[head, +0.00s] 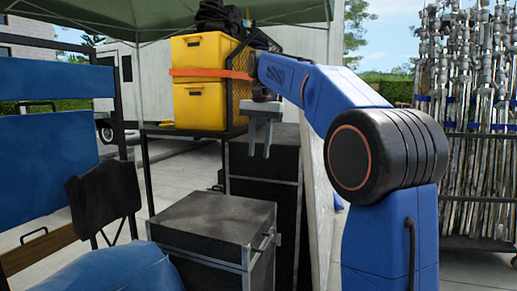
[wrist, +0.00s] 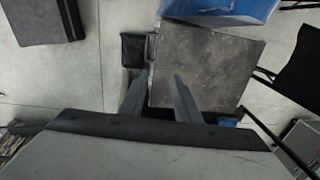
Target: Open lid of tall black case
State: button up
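The tall black case (head: 265,165) stands behind a lower black case, with pale metal edging and a closed top. My gripper (head: 259,148) hangs fingers-down in front of its upper part and hides some of it; I cannot tell whether they touch. In the wrist view the two fingers of my gripper (wrist: 158,92) are apart with nothing between them. The lower black case (head: 215,219) has a shut, worn grey-black top and a latch on its right side. Its top also shows beyond the fingers in the wrist view (wrist: 210,65).
Yellow bins (head: 200,80) sit on a rack behind the cases. A blue chair (head: 115,270) and black chair parts (head: 103,195) stand at left. A pale panel (head: 318,200) is close on the right. A stand rack (head: 470,140) is farther right.

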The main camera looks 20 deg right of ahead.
jog(key=s+a+f+n+t, duration=0.1)
jog(key=s+f+n, duration=0.1)
jog(key=s+f, duration=0.6)
jog(key=s+a+f+n+t, duration=0.1)
jog(key=s+f+n, duration=0.3)
jog(key=s, duration=0.8)
jog(key=s+f+n+t, duration=0.2)
jog(key=s+f, duration=1.4)
jog(key=f, duration=0.4)
notch_tip(320, 180, up, 18)
jog(key=m+g+y, duration=0.1)
jog(key=m+g, duration=0.2)
jog(key=m, duration=0.5)
send_over(268, 241)
jog(key=s+d, duration=0.2)
jog(key=d, duration=0.1)
jog(key=f, duration=0.5)
jog(key=w+a+f, duration=0.1)
jog(key=f, duration=0.5)
jog(key=w+a+f, duration=0.1)
jog(key=f, duration=0.5)
jog(key=shift+a+f, duration=0.1)
jog(key=shift+a, duration=0.15)
grip_shut()
